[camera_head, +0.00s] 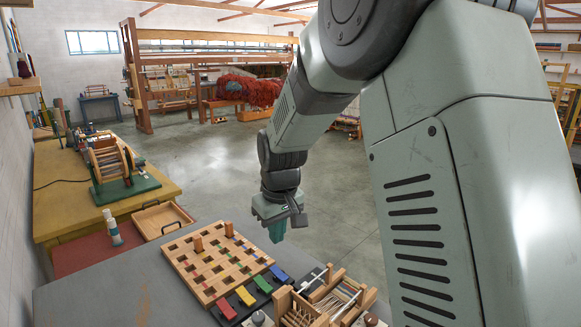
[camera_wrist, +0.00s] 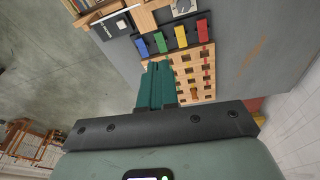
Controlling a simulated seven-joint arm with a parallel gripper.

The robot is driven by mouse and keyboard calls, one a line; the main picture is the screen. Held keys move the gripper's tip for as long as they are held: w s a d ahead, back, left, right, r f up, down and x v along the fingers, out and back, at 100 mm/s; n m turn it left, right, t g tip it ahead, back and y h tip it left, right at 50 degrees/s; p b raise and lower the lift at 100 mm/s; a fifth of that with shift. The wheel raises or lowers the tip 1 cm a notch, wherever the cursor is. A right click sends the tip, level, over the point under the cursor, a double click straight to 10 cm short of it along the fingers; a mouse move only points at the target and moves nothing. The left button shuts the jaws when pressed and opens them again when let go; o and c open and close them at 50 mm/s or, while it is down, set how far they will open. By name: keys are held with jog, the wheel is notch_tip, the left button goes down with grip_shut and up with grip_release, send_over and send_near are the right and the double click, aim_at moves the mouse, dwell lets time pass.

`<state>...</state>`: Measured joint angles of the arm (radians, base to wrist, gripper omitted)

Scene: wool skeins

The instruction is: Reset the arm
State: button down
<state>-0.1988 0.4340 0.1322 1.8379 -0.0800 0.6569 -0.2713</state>
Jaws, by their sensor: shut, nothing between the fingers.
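My gripper (camera_head: 277,232) hangs in the air over the far right edge of the grey table, to the right of the wooden peg board, in the head view. Its green fingers are pressed together with nothing between them. They also show together in the wrist view (camera_wrist: 157,84). My arm comes down from the upper right and hides part of the room behind it.
The wooden peg board (camera_head: 216,261) with coloured holes and two pegs lies on the grey table (camera_head: 95,295). Coloured blocks, including a yellow one (camera_head: 245,296), line its near right side. A small wooden loom (camera_head: 325,301) stands at the front. Open floor (camera_head: 215,160) lies beyond.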

jog(key=s+d+r+m+t, duration=0.1)
jog(key=s+d+r+m, duration=0.1)
jog(key=s+d+r, duration=0.55)
jog(key=s+d+r+m+t, duration=0.1)
jog(key=s+d+r+m, duration=0.25)
jog(key=s+r, duration=0.6)
jog(key=s+d+f+m+t, duration=0.1)
jog(key=s+d, duration=0.2)
jog(key=s, duration=0.7)
jog(key=shift+s+d+f+h, duration=0.2)
jog(key=shift+s+d+h, duration=0.2)
jog(key=shift+m, duration=0.25)
